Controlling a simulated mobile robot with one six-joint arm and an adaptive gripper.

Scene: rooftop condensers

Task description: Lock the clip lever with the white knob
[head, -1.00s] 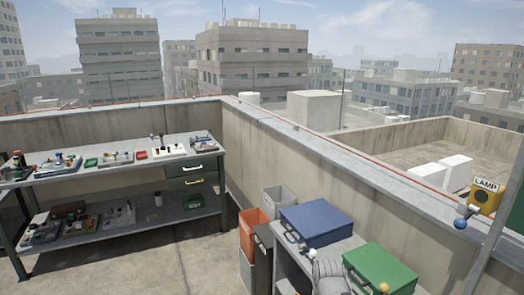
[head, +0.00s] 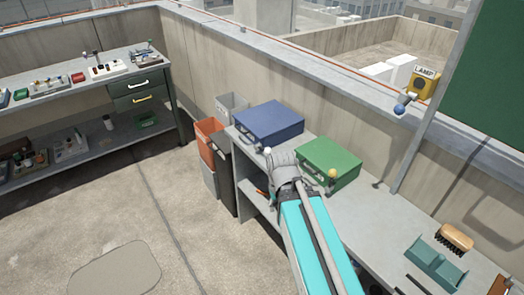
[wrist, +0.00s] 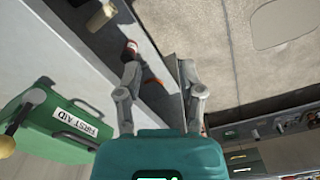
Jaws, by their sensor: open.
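A blue case (head: 269,122) sits on the grey bench, with a lever ending in a white knob (head: 267,150) at its front. My gripper (head: 283,162) is in front of the two cases, close to the white knob in the picture. In the wrist view its fingers (wrist: 158,72) are apart and empty.
Orange and grey bins (head: 209,135) stand left of the bench. A teal tray (head: 436,262) and a brush (head: 454,238) lie on its right part. A yellow LAMP box (head: 423,84) with a blue-knobbed lever is at the post. Open floor lies left.

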